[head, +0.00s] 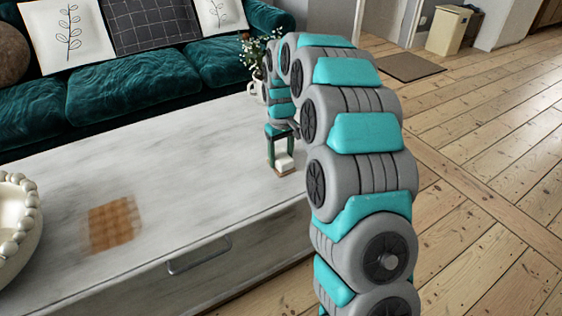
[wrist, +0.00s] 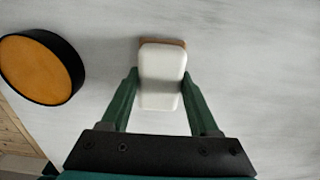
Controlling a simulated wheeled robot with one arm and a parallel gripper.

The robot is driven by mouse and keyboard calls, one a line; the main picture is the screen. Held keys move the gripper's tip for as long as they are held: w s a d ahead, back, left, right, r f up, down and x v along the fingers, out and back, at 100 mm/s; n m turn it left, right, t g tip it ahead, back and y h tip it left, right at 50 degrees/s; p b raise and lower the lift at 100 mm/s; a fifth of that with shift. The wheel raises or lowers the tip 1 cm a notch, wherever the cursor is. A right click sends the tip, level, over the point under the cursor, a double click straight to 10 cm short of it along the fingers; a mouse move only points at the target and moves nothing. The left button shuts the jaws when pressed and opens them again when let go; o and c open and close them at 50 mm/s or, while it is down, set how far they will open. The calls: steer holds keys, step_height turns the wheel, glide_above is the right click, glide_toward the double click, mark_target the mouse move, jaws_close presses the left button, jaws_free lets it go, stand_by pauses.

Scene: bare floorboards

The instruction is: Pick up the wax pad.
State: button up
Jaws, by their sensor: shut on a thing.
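The wax pad looks to be the white block with a brown underside (wrist: 162,62). It sits between the green fingers of my gripper (wrist: 160,78) in the wrist view, one finger against each side. In the head view the pad (head: 285,162) shows between the fingers of my gripper (head: 281,152), near the right end of the pale tabletop. My gripper is shut on it. I cannot tell whether the pad's underside touches the table.
A round black-rimmed tin with an orange filling (wrist: 38,66) stands left of the pad. A brown checkered square patch (head: 115,222) is on the pale table (head: 190,180). A beaded white bowl (head: 14,220), a flower vase (head: 255,88) and a green sofa (head: 130,85) are nearby.

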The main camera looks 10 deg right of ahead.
mark_target(281, 155)
steer(key=shift+r, duration=0.1)
jaws_close()
steer(key=shift+r, duration=1.7)
steer(key=s+d+b, duration=0.1)
steer(key=s+d, duration=0.1)
steer(key=s, duration=0.5)
steer(key=s+d+r+b, duration=0.1)
steer(key=s+d, duration=0.2)
steer(key=s, duration=0.5)
steer(key=shift+s+r, duration=0.15)
steer(key=shift+r, duration=0.05)
steer(key=o, duration=0.9)
jaws_free()
steer(key=c, duration=0.7)
